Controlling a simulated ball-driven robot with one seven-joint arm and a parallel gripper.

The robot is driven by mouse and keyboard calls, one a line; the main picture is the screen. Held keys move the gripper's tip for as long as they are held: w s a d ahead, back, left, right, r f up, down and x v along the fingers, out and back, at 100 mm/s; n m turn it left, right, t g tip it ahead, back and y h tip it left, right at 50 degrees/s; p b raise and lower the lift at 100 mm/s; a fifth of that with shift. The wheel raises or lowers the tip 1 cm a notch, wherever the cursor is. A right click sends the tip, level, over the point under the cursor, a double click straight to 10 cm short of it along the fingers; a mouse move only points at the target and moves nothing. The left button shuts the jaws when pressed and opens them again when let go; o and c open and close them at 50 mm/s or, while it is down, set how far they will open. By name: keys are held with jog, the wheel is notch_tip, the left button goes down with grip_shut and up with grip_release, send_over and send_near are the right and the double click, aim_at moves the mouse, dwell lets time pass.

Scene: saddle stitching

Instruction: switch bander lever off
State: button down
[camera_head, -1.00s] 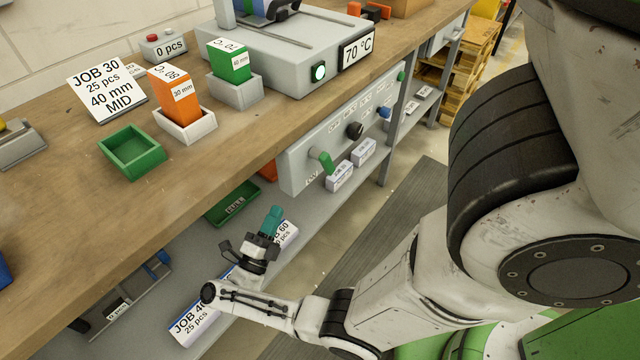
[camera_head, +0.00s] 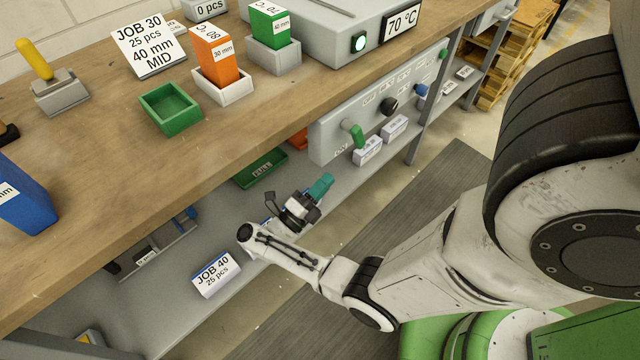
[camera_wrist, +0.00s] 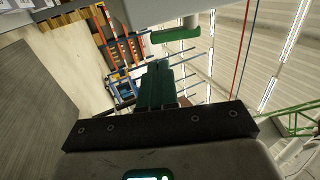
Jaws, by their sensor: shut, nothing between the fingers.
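The control panel (camera_head: 327,142) is a grey plate under the front edge of the bench. A green lever (camera_head: 357,136) sticks out at its left end, near an "OFF"-like label too small to read surely. A black knob (camera_head: 389,105) and a blue knob (camera_head: 421,90) sit farther right. My gripper (camera_head: 321,186) has teal fingers, is shut and empty, and is below and left of the green lever, apart from it. In the wrist view the shut fingers (camera_wrist: 157,85) point ahead, and a green bar-shaped part (camera_wrist: 175,34) shows above them on a grey body.
The wooden bench top (camera_head: 110,190) overhangs a grey lower shelf (camera_head: 200,245). A metal leg (camera_head: 418,140) stands right of the panel. Floor in front is clear.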

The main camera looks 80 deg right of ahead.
aim_at(357, 147)
jog(key=p+x, duration=0.2)
jog(key=x, duration=0.7)
jog(key=shift+s+d+r, duration=0.15)
jog(key=shift+d+r, duration=0.05)
jog(key=shift+d, duration=0.05)
jog(key=shift+f, duration=0.1)
jog(key=shift+s+d+f+b, duration=0.1)
jog(key=shift+b, duration=0.35)
jog(key=shift+h, duration=0.3)
